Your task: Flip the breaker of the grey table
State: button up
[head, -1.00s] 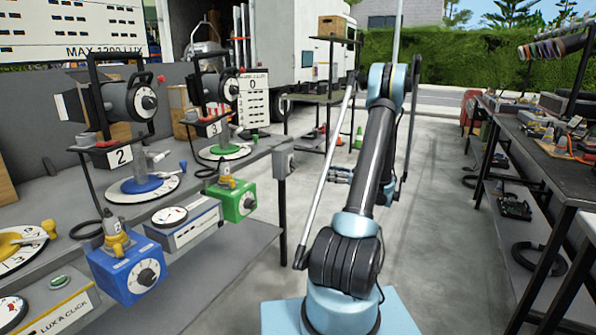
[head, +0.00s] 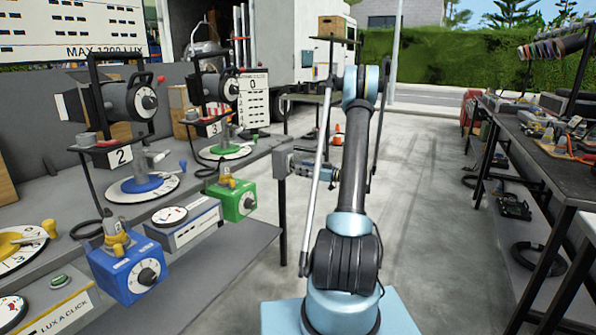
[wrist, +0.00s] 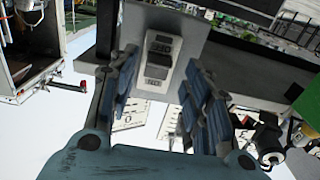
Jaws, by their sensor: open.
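The breaker (head: 281,160) is a grey box on the right end of the grey table (head: 262,149) in the head view. In the wrist view the breaker (wrist: 158,47) shows a light plate with a dark switch in its middle and small labels above and below that I cannot read. My gripper (head: 303,167) is just right of the box in the head view, partly hidden by my arm. In the wrist view my gripper (wrist: 161,72) is open and empty, one blue-grey finger on each side of the breaker plate. I cannot tell whether the fingers touch it.
The grey table carries lamps, numbered stands, a blue box (head: 130,270) and a green box (head: 234,200) along its front. A dark workbench (head: 560,160) with tools stands at the right. The concrete floor (head: 430,200) between them is clear.

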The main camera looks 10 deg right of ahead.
aim_at(293, 166)
jog(key=shift+x, duration=1.7)
jog(key=shift+c, duration=0.6)
jog(key=c, duration=0.9)
